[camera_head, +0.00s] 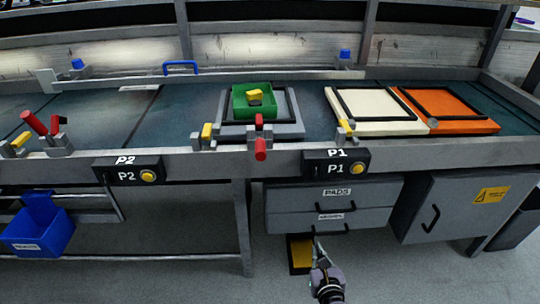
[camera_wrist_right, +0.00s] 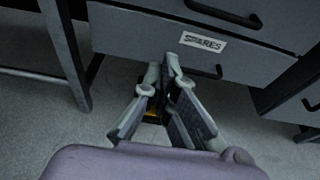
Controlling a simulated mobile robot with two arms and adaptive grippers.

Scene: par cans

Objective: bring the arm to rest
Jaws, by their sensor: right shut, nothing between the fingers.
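My right gripper (camera_head: 316,243) is low in front of the workbench, below the handle of the lower drawer (camera_head: 375,218). In the right wrist view my right gripper (camera_wrist_right: 166,68) has its fingertips together, with nothing between them. The tips point toward the lower drawer front (camera_wrist_right: 135,35), close to its handle (camera_wrist_right: 203,68). I cannot tell whether they touch it. Both drawers look shut. My left gripper is in neither view.
A yellow and black object (camera_head: 300,254) lies on the floor beneath the drawers. A cabinet (camera_head: 455,210) stands right and a blue bin (camera_head: 38,238) hangs left. A green tray (camera_head: 240,105), a cream block (camera_head: 352,124) and an orange block (camera_head: 466,124) are on the bench.

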